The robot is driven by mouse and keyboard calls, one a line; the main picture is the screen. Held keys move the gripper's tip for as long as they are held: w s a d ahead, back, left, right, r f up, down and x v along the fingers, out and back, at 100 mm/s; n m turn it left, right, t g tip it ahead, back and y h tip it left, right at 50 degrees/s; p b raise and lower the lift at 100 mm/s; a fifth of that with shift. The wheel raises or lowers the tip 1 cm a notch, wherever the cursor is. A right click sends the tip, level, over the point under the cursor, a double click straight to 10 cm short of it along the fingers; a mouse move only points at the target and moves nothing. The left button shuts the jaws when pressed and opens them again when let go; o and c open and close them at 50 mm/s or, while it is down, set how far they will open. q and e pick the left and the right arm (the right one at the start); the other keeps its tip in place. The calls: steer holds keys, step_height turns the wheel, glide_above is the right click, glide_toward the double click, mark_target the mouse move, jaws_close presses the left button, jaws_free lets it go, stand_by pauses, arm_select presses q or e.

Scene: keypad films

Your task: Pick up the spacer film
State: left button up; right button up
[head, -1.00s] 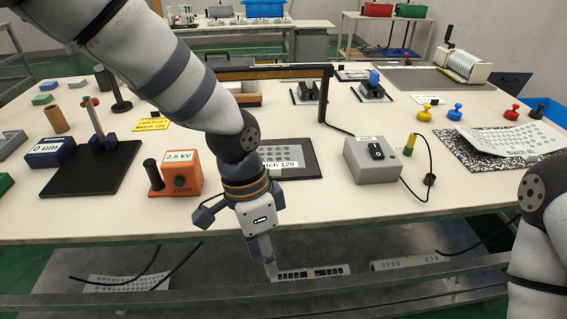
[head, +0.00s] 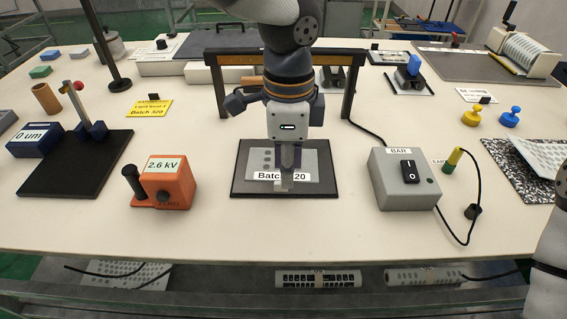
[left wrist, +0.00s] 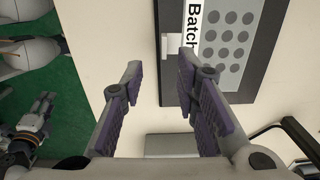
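A grey film with rows of round dots (head: 311,160) and a white "Batch" label lies on a dark plate (head: 240,186); no readable mark names it the spacer film. It also shows in the left wrist view (left wrist: 228,60). A small pale tab shows at the plate's front edge in that view (left wrist: 172,43). My left gripper (head: 284,178) points down over the film in the head view, hiding part of the label. Its fingers are apart with nothing between them in the left wrist view (left wrist: 160,75). My right arm shows at the right edge; its gripper is out of frame.
An orange 2.6 kV box (head: 168,187) stands left of the plate and a grey switch box (head: 402,190) right. A dark frame (head: 347,90) stands behind. A dotted sheet (head: 545,155) lies on a speckled mat at right.

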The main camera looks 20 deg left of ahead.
arm_select(q)
steer(key=f, duration=0.4)
steer(key=shift+w+a+f, duration=0.1)
steer(key=shift+w+a, duration=0.1)
jaws_close()
